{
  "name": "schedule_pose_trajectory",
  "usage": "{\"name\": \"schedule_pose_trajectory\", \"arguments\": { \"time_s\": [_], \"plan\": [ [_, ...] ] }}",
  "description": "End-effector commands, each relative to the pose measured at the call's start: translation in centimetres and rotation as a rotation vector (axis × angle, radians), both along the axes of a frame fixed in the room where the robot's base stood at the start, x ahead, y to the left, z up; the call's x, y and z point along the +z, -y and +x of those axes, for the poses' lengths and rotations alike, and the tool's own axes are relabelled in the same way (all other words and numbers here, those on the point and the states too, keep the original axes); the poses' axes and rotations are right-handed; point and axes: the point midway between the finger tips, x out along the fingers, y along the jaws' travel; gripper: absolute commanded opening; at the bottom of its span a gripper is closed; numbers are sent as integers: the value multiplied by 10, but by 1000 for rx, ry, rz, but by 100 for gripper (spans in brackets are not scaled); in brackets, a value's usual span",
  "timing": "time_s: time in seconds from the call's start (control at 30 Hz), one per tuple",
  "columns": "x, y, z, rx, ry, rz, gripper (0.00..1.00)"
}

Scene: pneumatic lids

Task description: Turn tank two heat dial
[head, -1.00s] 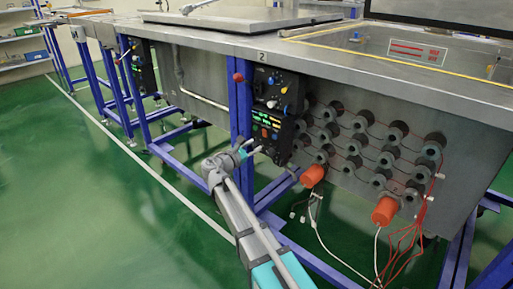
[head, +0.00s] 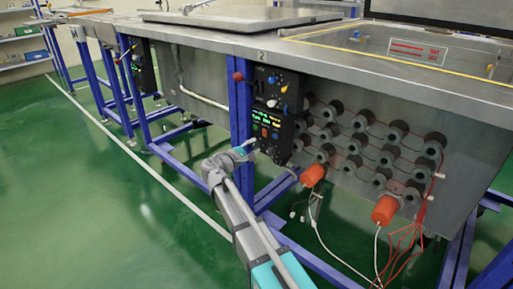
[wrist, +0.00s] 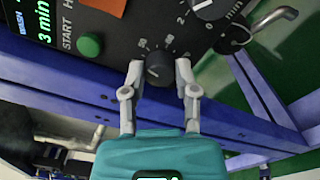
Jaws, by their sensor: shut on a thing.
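The heat dial (wrist: 157,66) is a small dark round knob with a pale pointer line and a printed scale, low on the black control panel (wrist: 117,42). In the wrist view my gripper (wrist: 159,72) has one grey fingertip on each side of the dial and is shut on it. In the head view my gripper (head: 256,143) is at the lower part of the control panel (head: 270,118), which hangs beside the blue post under the mark "2". The dial is too small and covered to make out there.
In the wrist view another dial (wrist: 208,7), a green start button (wrist: 90,45) and a metal hook (wrist: 270,22) are close by. A blue post (head: 241,112) stands left of the panel. Cylindrical fittings, orange caps (head: 313,175) and loose wires are at the right. Green floor is clear at left.

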Motion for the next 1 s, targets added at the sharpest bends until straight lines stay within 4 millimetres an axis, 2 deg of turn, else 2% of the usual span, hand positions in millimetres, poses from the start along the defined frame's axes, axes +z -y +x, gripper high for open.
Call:
{"name": "schedule_pose_trajectory", "arguments": {
  "time_s": [0.33,0.87,0.9,0.97,1.0],
  "plan": [
    [-2,2,-4,-7,108,148,0],
    [-2,2,-4,-7,128,172,0],
    [-2,2,-4,-7,128,172,44],
    [-2,2,-4,-6,127,172,54],
    [-2,2,-3,-6,128,172,54]
  ]
}}
